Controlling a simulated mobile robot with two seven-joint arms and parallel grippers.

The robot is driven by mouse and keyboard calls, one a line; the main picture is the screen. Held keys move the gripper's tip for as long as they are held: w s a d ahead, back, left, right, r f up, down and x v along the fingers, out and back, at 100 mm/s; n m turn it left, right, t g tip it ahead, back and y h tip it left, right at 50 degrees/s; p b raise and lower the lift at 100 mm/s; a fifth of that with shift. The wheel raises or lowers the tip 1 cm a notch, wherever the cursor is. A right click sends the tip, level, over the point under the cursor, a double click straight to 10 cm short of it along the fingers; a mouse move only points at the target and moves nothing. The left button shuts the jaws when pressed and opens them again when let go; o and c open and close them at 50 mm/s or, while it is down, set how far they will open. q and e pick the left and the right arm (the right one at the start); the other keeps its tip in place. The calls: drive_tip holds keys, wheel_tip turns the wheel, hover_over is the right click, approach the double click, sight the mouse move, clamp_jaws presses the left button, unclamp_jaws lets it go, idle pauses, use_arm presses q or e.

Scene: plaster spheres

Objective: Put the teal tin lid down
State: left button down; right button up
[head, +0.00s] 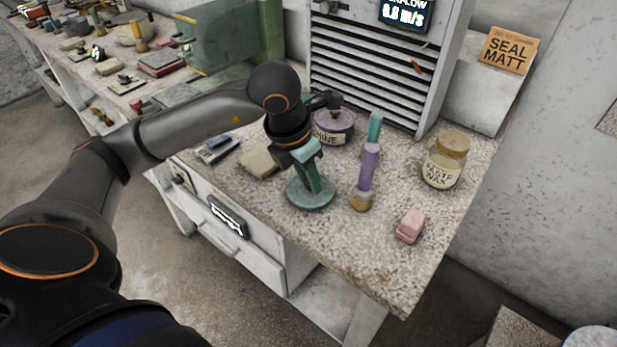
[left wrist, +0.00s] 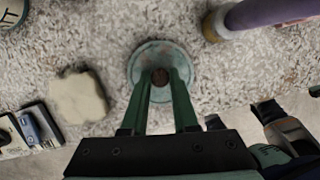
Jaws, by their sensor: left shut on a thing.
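The teal tin lid (head: 309,194) is a round disc with a small dark knob, low over or on the speckled bench top near its front edge. I cannot tell whether it touches the bench. My left gripper (head: 314,180) comes down from above and is shut on its knob. In the left wrist view the green fingers (left wrist: 160,92) meet at the knob, and the lid's rim (left wrist: 136,68) shows around them.
A purple cylinder (head: 368,168) stands close to the lid's right. A beige block (head: 259,161) lies to its left, a lidded purple tin (head: 334,127) behind. A pink block (head: 410,226) and wax jar (head: 445,160) are farther right. The bench front (head: 345,260) is clear.

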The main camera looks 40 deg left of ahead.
sight(295, 197)
use_arm(q)
drive_tip(key=shift+f, duration=0.35)
drive_tip(key=c, duration=1.1)
unclamp_jaws()
drive_tip(key=shift+c, duration=0.2)
drive_tip(key=o, duration=0.5)
drive_tip(key=shift+c, duration=0.2)
drive_tip(key=shift+r, duration=0.2)
drive_tip(key=p+v, duration=0.2)
drive_tip(key=v, duration=1)
drive_tip(key=shift+s, duration=0.1)
